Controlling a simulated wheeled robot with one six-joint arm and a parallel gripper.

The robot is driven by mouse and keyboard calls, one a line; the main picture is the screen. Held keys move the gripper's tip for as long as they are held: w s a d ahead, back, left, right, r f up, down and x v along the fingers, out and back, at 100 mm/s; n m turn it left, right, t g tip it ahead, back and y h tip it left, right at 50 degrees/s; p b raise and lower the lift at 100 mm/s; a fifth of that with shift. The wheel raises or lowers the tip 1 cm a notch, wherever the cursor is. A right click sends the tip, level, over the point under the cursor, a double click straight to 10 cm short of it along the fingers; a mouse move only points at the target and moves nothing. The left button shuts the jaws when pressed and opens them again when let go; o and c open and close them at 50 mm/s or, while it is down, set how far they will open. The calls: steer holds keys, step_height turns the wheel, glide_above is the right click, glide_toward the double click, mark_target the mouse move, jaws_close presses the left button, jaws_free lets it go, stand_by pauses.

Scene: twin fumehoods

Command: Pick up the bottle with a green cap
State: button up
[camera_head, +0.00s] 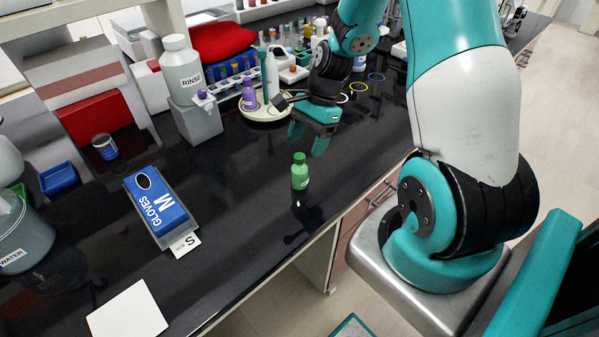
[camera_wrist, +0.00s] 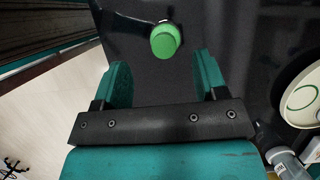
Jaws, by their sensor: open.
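The green-capped bottle (camera_head: 300,172) stands upright on the black bench, near its front edge. It is small, with a green body and a green cap. In the wrist view the bottle (camera_wrist: 165,40) shows from above, at the top of the picture, beyond the fingertips and roughly between their lines. My gripper (camera_head: 309,139) is open and empty, above the bench and behind the bottle in the head view. Its two teal fingers (camera_wrist: 162,75) are spread apart in the wrist view and do not touch the bottle.
A round tray (camera_head: 262,112) holds a purple bottle (camera_head: 249,96) and a white bottle (camera_head: 270,75). A blue glove box (camera_head: 158,206) lies to the left, and a white sheet (camera_head: 127,312) lies front left. Bare bench surrounds the green bottle. Coloured rings (camera_head: 358,87) lie behind.

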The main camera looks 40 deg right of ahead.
mark_target(300, 155)
steer(key=shift+p+x, duration=0.85)
steer(key=shift+x, duration=1.75)
steer(key=shift+w, duration=0.2)
jaws_close()
